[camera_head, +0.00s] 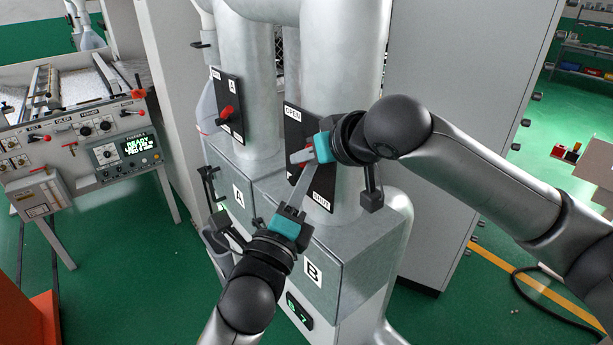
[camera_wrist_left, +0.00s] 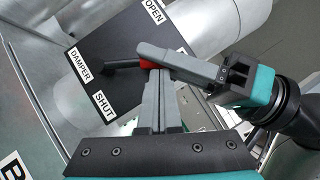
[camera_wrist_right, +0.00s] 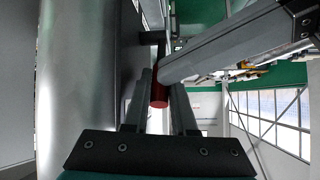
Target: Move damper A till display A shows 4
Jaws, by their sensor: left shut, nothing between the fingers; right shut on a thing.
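Damper A is a black plate marked A (camera_head: 229,105) with a red-knobbed lever (camera_head: 226,113) on the left pipe; no gripper is at it. I cannot make out display A. On the right pipe is another black damper plate (camera_wrist_left: 100,60) marked OPEN and SHUT. My right gripper (camera_head: 303,157) is shut on the red knob (camera_wrist_right: 159,95) of that plate's lever (camera_wrist_left: 122,66). My left gripper (camera_wrist_left: 168,85) is shut and empty, its fingertips close to the right fingers in front of the same plate. They partly hide the lever in the head view.
Box A (camera_head: 240,196) and box B (camera_head: 313,272) stand below the pipes. A lit display (camera_head: 299,311), perhaps reading 8.7, is low on box B. A control panel (camera_head: 85,135) stands at left. A tall grey cabinet (camera_head: 465,110) is behind my right arm.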

